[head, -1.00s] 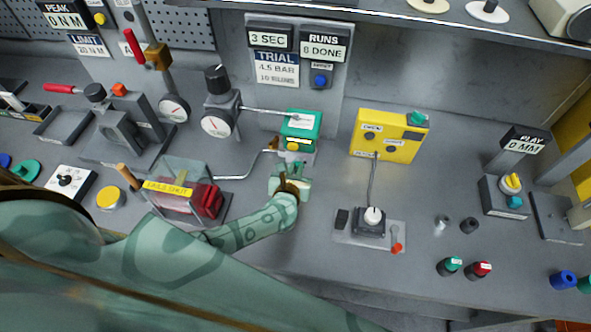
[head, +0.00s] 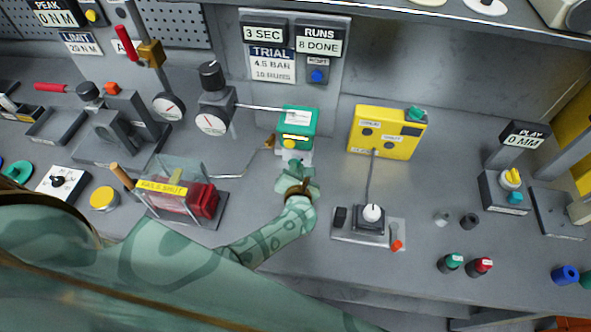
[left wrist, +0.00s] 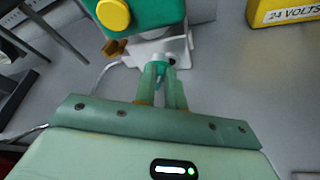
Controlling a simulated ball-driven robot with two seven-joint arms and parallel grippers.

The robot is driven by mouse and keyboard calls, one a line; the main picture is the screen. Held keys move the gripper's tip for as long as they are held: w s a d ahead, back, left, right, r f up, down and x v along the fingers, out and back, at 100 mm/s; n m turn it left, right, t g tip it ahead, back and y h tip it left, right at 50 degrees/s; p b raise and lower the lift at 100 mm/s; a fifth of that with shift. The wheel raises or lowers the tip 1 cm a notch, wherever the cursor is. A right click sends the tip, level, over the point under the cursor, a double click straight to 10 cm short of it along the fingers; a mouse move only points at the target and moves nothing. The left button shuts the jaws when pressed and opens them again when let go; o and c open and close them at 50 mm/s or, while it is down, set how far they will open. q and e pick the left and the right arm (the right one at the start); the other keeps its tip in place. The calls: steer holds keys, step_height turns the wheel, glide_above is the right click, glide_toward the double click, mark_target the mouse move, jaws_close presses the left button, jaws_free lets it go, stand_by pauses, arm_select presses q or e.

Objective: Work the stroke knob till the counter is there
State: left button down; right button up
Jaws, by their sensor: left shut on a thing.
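The green actuator box (head: 299,121) with a yellow button stands on a white bracket (head: 293,157) at the middle of the bench. My left gripper (head: 301,176) is just in front of the bracket. In the left wrist view its two fingers (left wrist: 163,82) are shut on a small green knob (left wrist: 159,62) at the bracket; the fingers hide most of it. I take this as the stroke knob; no label shows. The runs counter (head: 319,40) reads 8 DONE, above a blue reset button (head: 318,76). The trial card (head: 272,64) reads 4.5 BAR and 10 RUNS. My right gripper is not in view.
A regulator with a gauge (head: 212,122) stands left of the actuator. A clear-covered red box (head: 203,198) is left of my arm. A yellow box (head: 389,132) and a joystick-like unit (head: 372,213) stand to the right. Bench between is clear.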

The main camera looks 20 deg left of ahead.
arm_select(q)
steer(key=shift+d+m+y, duration=0.1)
steer(key=shift+m+y, duration=0.2)
steer(key=shift+m, duration=0.1)
steer(key=c, duration=1.5)
jaws_free()
steer(key=shift+o, duration=0.2)
